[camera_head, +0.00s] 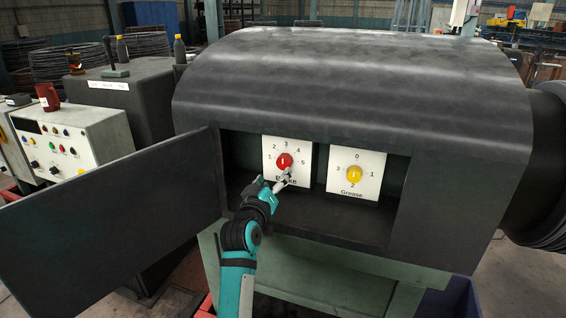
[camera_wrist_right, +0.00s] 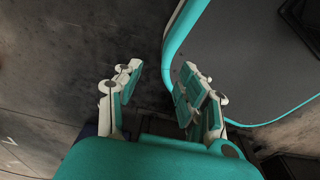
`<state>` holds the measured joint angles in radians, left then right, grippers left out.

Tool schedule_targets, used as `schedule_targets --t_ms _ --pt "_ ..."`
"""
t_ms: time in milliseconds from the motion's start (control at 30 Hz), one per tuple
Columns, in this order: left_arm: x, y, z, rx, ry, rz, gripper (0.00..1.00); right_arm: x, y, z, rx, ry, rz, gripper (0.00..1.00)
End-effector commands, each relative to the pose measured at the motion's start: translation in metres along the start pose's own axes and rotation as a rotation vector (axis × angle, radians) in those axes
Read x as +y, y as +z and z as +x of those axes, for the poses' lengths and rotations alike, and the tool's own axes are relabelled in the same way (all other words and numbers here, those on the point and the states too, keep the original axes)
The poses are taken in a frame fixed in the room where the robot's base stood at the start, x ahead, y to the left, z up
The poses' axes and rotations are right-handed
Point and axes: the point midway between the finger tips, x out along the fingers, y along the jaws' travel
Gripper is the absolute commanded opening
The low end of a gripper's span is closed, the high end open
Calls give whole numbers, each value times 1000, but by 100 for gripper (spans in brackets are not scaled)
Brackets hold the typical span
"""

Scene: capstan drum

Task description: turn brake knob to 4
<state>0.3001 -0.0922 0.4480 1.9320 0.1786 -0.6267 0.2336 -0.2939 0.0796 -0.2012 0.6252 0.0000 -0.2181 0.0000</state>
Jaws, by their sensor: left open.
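The brake knob (camera_head: 284,160) is red and round, on a white dial plate (camera_head: 269,173) inside the open recess of the dark machine. Numbers 1 to 5 are printed around it. Its pale mark stands about upright, seeming to point near 3.
A yellow grease knob (camera_head: 354,174) sits on a second white plate to the right. The machine's open door (camera_head: 110,225) stands out at the left. A control box (camera_head: 75,140) and a dark cabinet (camera_head: 125,100) with bottles are farther left.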

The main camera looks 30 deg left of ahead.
Motion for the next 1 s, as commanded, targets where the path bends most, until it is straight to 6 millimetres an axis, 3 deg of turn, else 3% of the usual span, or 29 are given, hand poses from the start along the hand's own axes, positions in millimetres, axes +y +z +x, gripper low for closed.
schedule_targets --t_ms 200,400,600,867,1000 --pt "1 -2 47 0 0 2 66 4 -1 -8 1 5 2 40" --pt "0 -1 75 0 0 1 66 2 8 -11 -14 3 2 40" --pt "0 0 87 0 0 1 66 2 11 -12 -19 2 2 40" --pt "0 0 88 0 0 1 66 1 10 -12 -18 1 1 40" --pt "0 0 87 0 0 1 50 0 9 -12 -17 -1 1 40"
